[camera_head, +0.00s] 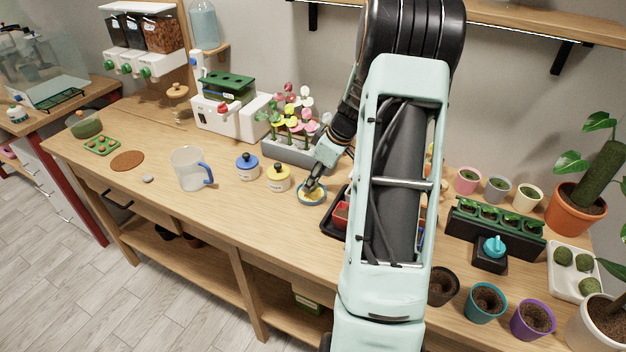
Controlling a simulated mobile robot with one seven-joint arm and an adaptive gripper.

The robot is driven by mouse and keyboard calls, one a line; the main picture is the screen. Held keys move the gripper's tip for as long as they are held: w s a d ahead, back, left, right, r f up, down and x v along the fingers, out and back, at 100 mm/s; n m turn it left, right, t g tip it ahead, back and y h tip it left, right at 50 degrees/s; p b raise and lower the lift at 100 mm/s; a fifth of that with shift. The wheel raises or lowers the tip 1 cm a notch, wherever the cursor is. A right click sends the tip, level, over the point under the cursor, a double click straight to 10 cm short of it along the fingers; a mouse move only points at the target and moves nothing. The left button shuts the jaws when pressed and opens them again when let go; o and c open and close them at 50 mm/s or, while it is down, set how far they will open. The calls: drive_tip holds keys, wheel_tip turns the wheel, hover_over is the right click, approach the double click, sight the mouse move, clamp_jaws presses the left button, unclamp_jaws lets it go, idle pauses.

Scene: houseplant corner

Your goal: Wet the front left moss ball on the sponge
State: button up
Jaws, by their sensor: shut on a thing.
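A white tray (556,285) stands at the right end of the bench. Three green moss balls (563,257) show on it, and its front left spot looks bare. A blue-rimmed round dish with a yellow sponge (315,196) sits mid-bench, left of my arm. My gripper (310,188) points down at the sponge, with its tips at or just over it. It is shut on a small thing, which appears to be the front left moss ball. The fingers hide most of it, and I cannot tell whether it touches the sponge.
A yellow-lidded jar (277,179) and a blue-lidded jar (247,168) stand left of the dish. A flower planter (296,152) stands behind it. A dark tray (334,222) is close on the right, partly behind my arm. Bare wood lies in front of the dish.

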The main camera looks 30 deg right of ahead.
drive_tip(key=shift+f+b, duration=0.55)
drive_tip(key=shift+b, duration=0.05)
idle(0.4)
drive_tip(key=shift+s+f+b, duration=0.1)
drive_tip(key=shift+f+b, duration=0.05)
drive_tip(key=shift+b, duration=0.25)
idle(1.8)
drive_tip(key=shift+r+p, duration=1.45)
drive_tip(key=shift+r, duration=2.2)
drive_tip(key=s+a+r+m+h+p, duration=0.1)
drive_tip(key=a+r+m+p, duration=0.2)
drive_tip(key=a, duration=0.9)
drive_tip(key=s+a+r+m+h+p, duration=0.1)
drive_tip(key=a+r+m+p, duration=0.2)
drive_tip(key=a, duration=1)
drive_tip(key=shift+a+r+t, duration=0.25)
drive_tip(key=shift+r+t, duration=0.05)
drive_tip(key=shift+r, duration=0.1)
